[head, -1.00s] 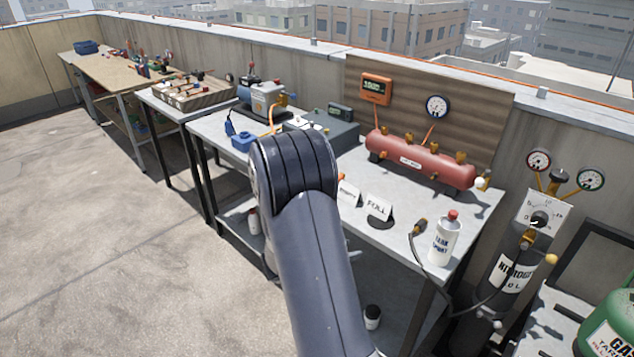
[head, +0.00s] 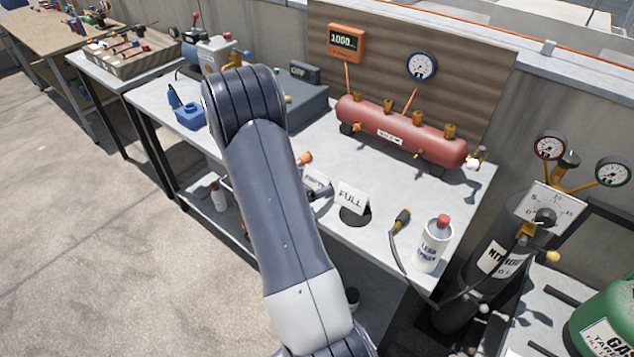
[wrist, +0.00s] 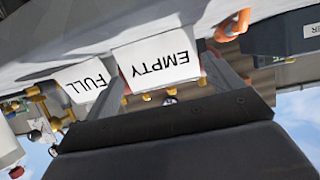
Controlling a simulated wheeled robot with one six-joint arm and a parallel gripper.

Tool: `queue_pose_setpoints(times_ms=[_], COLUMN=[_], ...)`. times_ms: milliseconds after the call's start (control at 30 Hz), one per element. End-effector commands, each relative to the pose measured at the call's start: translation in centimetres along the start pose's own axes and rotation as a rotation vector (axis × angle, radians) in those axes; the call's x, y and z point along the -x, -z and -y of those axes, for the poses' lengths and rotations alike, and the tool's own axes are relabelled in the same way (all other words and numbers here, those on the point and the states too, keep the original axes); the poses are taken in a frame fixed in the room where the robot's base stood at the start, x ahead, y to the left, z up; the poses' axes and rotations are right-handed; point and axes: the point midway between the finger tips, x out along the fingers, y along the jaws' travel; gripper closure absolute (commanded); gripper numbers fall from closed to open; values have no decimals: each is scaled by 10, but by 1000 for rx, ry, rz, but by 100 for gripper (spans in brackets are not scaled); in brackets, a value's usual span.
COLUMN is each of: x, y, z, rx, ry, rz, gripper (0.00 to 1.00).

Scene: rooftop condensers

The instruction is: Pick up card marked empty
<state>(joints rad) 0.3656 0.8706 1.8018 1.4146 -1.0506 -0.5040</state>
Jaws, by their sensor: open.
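The white card marked EMPTY (wrist: 158,60) appears upside down in the wrist view, directly ahead of my gripper (wrist: 165,75). My gripper is open, with one grey finger toward each side of the card; I cannot tell whether they touch it. In the head view the EMPTY card (head: 314,182) stands on the grey bench (head: 375,240), partly hidden by my arm. The white card marked FULL (head: 352,198) stands on a dark round base just right of it. It also shows left of the EMPTY card in the wrist view (wrist: 84,80).
A red tank (head: 400,130) with brass fittings lies behind the cards. A white bottle with a red cap (head: 433,245) and a cabled probe (head: 401,222) are to the right. An orange object (head: 305,158) lies close behind the EMPTY card. A blue container (head: 189,117) is at left.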

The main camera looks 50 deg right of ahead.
Motion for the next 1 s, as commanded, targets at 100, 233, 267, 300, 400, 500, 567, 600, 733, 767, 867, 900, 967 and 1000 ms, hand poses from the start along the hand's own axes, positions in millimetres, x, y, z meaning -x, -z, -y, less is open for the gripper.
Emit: queue_pose_setpoints(times_ms=[100,233,267,300,400,500,567,600,733,767,867,900,967,1000], x=[-15,-35,-40,-44,-50,-51,-51,-50,-50,-50,-50,-50,-50,-50], y=[0,-1,-1,-1,-1,-1,-1,-1,-1,-1,-1,-1,-1,-1], z=[-2,-3,-3,-3,-2,-2,-2,-2,-2,-2,-2,-2,-2,-2], rx=[0,0,0,0,-1,0,0,0,0,0,0,0,0,0], ry=[-5,-4,-5,-4,-2,-1,-1,-1,-1,-1,-1,-1,-1,-1], rz=[1,1,1,1,0,0,0,0,0,0,0,0,0,0], gripper=[13,13,13,13,13,13,13,13,22,24,32,36,41,41])
